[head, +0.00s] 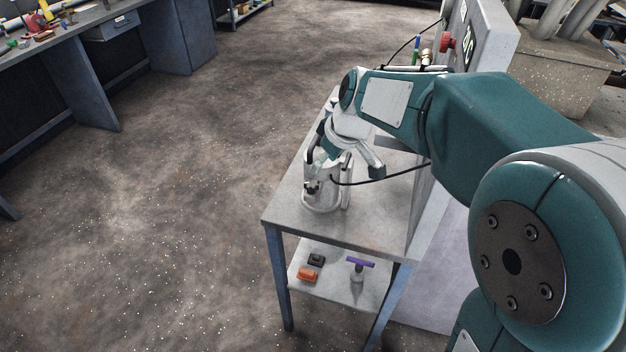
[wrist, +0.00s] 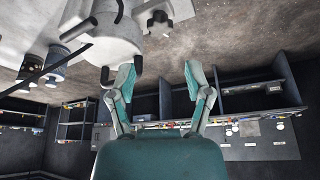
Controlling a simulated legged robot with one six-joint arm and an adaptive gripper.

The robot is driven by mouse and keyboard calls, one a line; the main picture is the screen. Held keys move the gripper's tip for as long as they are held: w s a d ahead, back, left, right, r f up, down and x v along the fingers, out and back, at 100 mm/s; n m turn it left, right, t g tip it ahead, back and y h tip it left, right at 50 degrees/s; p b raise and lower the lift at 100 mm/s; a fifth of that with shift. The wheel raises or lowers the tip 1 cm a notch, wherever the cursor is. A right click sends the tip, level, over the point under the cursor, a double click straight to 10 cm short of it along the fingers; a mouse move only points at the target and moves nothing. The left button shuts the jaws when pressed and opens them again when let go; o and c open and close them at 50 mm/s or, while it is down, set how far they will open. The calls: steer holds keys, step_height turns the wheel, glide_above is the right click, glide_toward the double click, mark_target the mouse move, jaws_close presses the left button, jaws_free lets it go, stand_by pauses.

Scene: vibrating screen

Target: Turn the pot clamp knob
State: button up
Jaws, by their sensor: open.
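A pale metal pot (head: 322,192) with dark handles stands on the grey table (head: 376,222). It also shows at the upper left of the wrist view (wrist: 104,42), tipped by the camera's angle. A small dark knob-like part (wrist: 159,19) shows beside the pot at the top of the wrist view; it looks like the clamp knob. My gripper (wrist: 157,72) is open, with nothing between its fingers. The pot and the dark part lie beyond the fingertips in the wrist view. In the head view my wrist is above the pot and hides part of its top.
A black cable runs from the pot to a grey cabinet (head: 489,38) with a red knob (head: 447,41). The lower shelf (head: 335,284) holds an orange block (head: 308,274), a black block (head: 316,259) and a purple-handled tool (head: 360,264). Open floor lies left of the table.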

mark_target(312, 183)
steer(key=x, duration=0.8)
steer(key=shift+a+f, duration=0.1)
steer(key=shift+f, duration=0.3)
steer(key=c, duration=0.9)
